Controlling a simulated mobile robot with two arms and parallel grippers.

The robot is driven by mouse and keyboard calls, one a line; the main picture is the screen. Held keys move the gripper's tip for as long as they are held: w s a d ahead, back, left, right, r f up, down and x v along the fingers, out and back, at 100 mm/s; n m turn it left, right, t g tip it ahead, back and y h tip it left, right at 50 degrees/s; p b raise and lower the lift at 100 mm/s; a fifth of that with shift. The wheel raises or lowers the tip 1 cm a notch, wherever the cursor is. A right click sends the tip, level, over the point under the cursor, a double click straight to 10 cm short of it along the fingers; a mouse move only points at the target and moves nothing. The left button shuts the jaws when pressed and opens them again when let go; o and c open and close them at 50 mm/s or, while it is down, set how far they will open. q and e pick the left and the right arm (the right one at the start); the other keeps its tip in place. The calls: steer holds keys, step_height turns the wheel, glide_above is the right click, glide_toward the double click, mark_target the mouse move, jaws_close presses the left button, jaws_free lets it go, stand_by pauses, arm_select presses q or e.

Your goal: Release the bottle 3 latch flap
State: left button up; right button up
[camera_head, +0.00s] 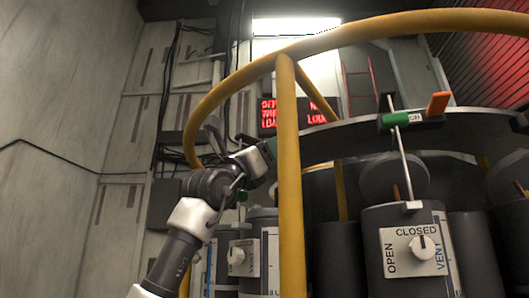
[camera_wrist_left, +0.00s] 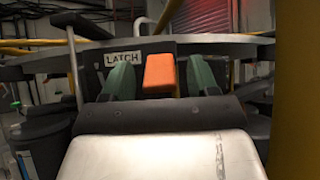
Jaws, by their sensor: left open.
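An orange latch flap (camera_wrist_left: 160,72) stands in the middle of the left wrist view, beside a "LATCH" label (camera_wrist_left: 124,58) on a dark panel. My left gripper (camera_wrist_left: 162,78) is open, with a green-faced finger on either side of the flap. Whether either finger touches it, I cannot tell. In the head view my left gripper (camera_head: 266,152) is at the rosette's left side, partly behind a yellow post; that flap is hidden there. Another orange flap (camera_head: 438,103) with a green latch part (camera_head: 398,119) shows on the right. No bottle number is readable. My right gripper is not in view.
A yellow rail (camera_head: 230,85) and a yellow post (camera_head: 289,175) stand close to my left arm. A grey bottle with an OPEN/CLOSED vent knob (camera_head: 422,247) stands at the right. A red-lettered display (camera_head: 268,114) hangs behind. A pale wall (camera_head: 65,200) is on the left.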

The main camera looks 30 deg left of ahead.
arm_select(q)
steer(key=b+v, duration=0.6)
steer(key=v, duration=0.5)
steer(key=shift+w, duration=0.15)
